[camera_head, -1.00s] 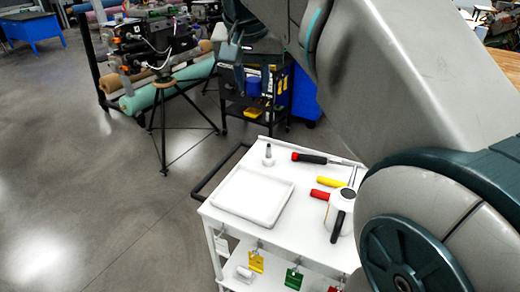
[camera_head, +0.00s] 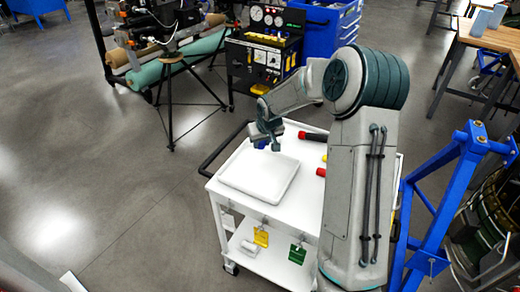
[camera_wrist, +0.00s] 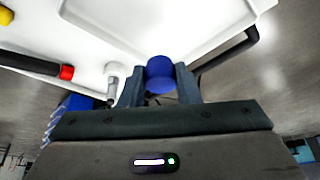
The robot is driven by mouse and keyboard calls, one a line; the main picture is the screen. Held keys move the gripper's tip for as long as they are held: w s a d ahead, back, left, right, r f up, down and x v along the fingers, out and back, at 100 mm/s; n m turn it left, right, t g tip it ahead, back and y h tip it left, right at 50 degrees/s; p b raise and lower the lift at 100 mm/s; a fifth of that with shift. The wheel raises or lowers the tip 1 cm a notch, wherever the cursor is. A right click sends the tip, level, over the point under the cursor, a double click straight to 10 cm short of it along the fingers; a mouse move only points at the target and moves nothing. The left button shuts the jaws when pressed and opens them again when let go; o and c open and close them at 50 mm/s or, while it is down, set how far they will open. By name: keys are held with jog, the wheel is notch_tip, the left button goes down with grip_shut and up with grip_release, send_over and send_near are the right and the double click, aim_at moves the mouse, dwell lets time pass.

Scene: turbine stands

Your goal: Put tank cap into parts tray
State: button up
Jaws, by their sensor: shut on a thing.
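The tank cap (camera_wrist: 160,68) is blue and round in the wrist view. My gripper (camera_wrist: 160,82) is shut on it, with one dark finger on each side. In the head view my gripper (camera_head: 268,143) is over the far edge of the parts tray, and a bit of blue shows at its fingers. The parts tray (camera_head: 258,178) is white, shallow and empty on the white cart. It also shows in the wrist view (camera_wrist: 150,22), just beyond the held cap. I cannot tell the exact height of the cap above the tray.
On the white cart (camera_head: 285,212), a red-and-black screwdriver (camera_head: 312,136) and a red handle (camera_head: 321,172) lie right of the tray. A small grey-tipped bottle (camera_wrist: 112,85) stands close to my gripper in the wrist view. A black handle rail (camera_head: 222,150) edges the cart.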

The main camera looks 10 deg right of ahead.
aim_at(261, 149)
jog(key=f, duration=0.4)
jog(key=shift+a+n, duration=0.3)
jog(key=shift+a, duration=0.05)
notch_tip(261, 149, down, 8)
jog(key=b, duration=0.6)
jog(key=shift+f+b, duration=0.4)
jog(key=shift+b, duration=0.05)
jog(key=o, duration=1.2)
jog(key=shift+s+r, duration=0.1)
jog(key=shift+r, duration=0.05)
jog(key=shift+p+v, duration=1.9)
jog(key=shift+v, duration=1)
jog(key=shift+s+d+r+p, duration=0.15)
jog(key=shift+r+p, duration=0.2)
jog(key=shift+r, duration=0.15)
